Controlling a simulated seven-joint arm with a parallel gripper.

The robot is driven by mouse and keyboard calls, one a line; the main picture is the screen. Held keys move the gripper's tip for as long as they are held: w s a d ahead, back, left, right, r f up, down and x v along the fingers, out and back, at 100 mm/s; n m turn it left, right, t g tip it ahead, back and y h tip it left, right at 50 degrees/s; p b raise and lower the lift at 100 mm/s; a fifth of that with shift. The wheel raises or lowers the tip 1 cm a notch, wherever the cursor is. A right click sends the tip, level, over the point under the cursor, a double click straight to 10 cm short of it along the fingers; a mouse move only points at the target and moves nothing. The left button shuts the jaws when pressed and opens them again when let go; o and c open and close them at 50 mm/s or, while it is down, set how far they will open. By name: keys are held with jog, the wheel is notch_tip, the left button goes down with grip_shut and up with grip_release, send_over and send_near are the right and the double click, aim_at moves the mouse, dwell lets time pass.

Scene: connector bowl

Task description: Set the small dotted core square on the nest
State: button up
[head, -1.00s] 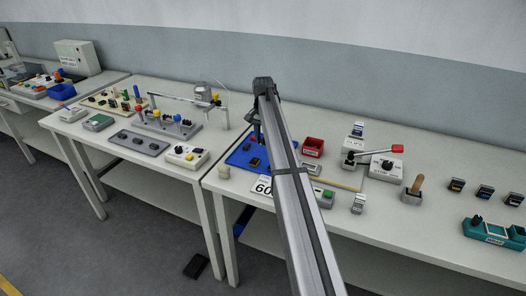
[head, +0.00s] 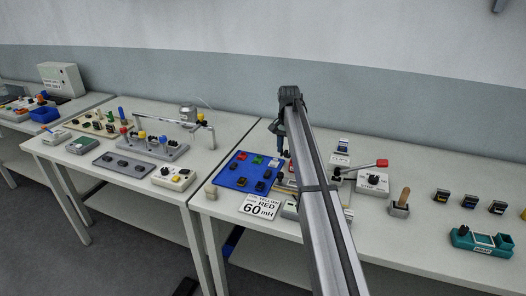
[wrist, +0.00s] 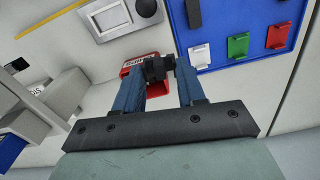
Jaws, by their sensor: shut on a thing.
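My gripper (head: 284,152) hangs by the back right edge of the blue board (head: 226,181), its blue fingers pointing down. In the wrist view my gripper (wrist: 161,68) is shut on a small black core (wrist: 156,70). Its dots cannot be made out, and the dark fingertips partly hide it. Several other dark cores (head: 260,186) lie on the blue board, beside red, green and white pieces. A silver unit with a square grey face (wrist: 108,18) and a black knob is in the wrist view. I cannot tell for certain which thing is the nest.
A red bin (wrist: 133,66) is just behind the fingertips in the wrist view. A lever with a red handle (head: 381,163) and a white box (head: 372,184) stand to the right. A sign reading 60 (head: 259,207) is in front. My arm hides part of the bench.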

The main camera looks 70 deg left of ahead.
jog(key=d+r+n, duration=0.1)
jog(key=d, duration=0.7)
jog(key=shift+d+r, duration=0.15)
jog(key=shift+d, duration=0.15)
jog(key=shift+f, duration=0.2)
jog(key=shift+f, duration=4.1)
jog(key=o, duration=1.1)
